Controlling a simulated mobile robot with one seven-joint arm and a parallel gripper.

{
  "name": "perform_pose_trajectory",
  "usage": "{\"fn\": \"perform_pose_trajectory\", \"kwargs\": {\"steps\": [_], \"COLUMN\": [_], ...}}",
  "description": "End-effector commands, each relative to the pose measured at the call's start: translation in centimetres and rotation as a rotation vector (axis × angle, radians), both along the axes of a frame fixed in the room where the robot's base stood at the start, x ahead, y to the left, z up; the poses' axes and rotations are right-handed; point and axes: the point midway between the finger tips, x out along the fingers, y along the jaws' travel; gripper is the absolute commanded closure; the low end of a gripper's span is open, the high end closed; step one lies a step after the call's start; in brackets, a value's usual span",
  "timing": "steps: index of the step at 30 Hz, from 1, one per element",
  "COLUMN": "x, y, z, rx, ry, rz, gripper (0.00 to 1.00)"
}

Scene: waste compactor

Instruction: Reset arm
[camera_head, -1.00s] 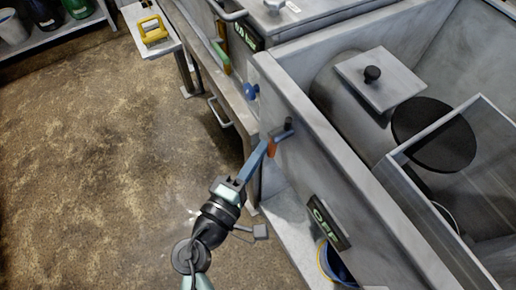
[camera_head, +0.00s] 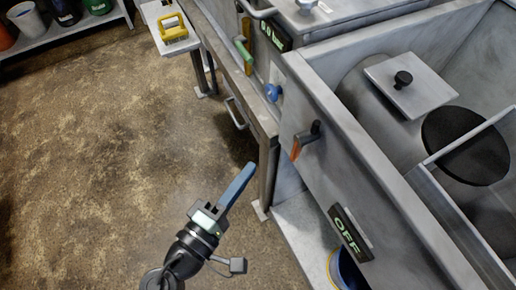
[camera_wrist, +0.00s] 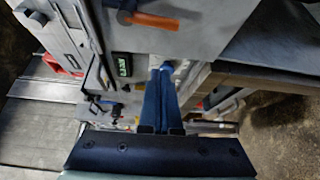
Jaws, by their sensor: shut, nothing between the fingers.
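My gripper (camera_head: 237,184) has long blue fingers, pressed together and empty. It is in the lower middle of the head view, over the floor to the left of the grey compactor (camera_head: 352,150). The fingers point up and to the right, apart from the machine. In the wrist view the shut blue fingers (camera_wrist: 159,98) point at the machine's front. The orange-tipped lever (camera_head: 306,138) is on the compactor's front face, with a clear gap to my fingers. The lever also shows at the top of the wrist view (camera_wrist: 152,20).
A sign reading OFF (camera_head: 350,232) is on the front panel. A blue knob (camera_head: 272,92) and a green handle (camera_head: 243,50) stick out farther along. A yellow item (camera_head: 174,34) lies on a small table. Buckets (camera_head: 25,18) stand on a shelf. The brown floor at left is clear.

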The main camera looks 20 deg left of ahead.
Motion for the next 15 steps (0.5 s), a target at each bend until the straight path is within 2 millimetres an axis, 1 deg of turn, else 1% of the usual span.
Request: {"fn": "perform_pose_trajectory", "kwargs": {"steps": [1,5,15], "x": [-0.58,-1.36,-1.49], "y": [0.09,0.18,0.20], "z": [-0.11,-0.05,0.02], "rx": [0.000,0.001,0.001], "ry": [0.000,0.000,-0.001], "rz": [0.002,0.001,0.000], "gripper": [1.00,1.00,1.00]}}
